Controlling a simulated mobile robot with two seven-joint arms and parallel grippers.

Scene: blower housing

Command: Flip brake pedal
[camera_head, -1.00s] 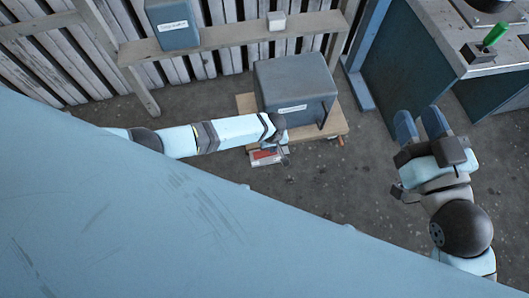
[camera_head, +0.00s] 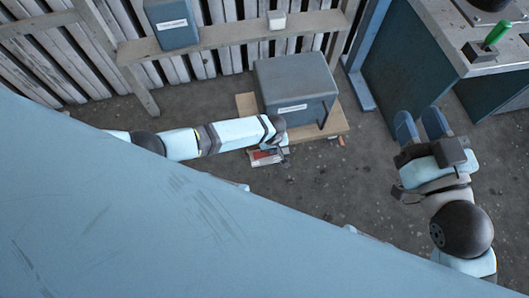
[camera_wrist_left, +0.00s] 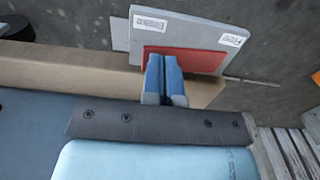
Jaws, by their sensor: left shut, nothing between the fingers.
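The brake pedal shows in the left wrist view as a red plate (camera_wrist_left: 186,58) on a grey backing plate (camera_wrist_left: 190,32). The backing plate carries a "Brake" label at its left and a "Free" label at its right. In the head view the pedal (camera_head: 263,157) sits low at the front edge of the wooden base, partly hidden by my left arm. My left gripper (camera_wrist_left: 164,62) is shut and empty, its fingertips over the red plate; whether they touch it I cannot tell. My right gripper (camera_head: 421,122) is open and empty, far to the right of the pedal.
A grey blower housing box (camera_head: 297,82) stands on the wooden base (camera_head: 335,122). A wooden shelf (camera_head: 225,38) runs behind it. A blue workbench (camera_head: 415,65) with a green lever (camera_head: 497,33) is at the right. The floor (camera_head: 340,185) in front is mostly clear.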

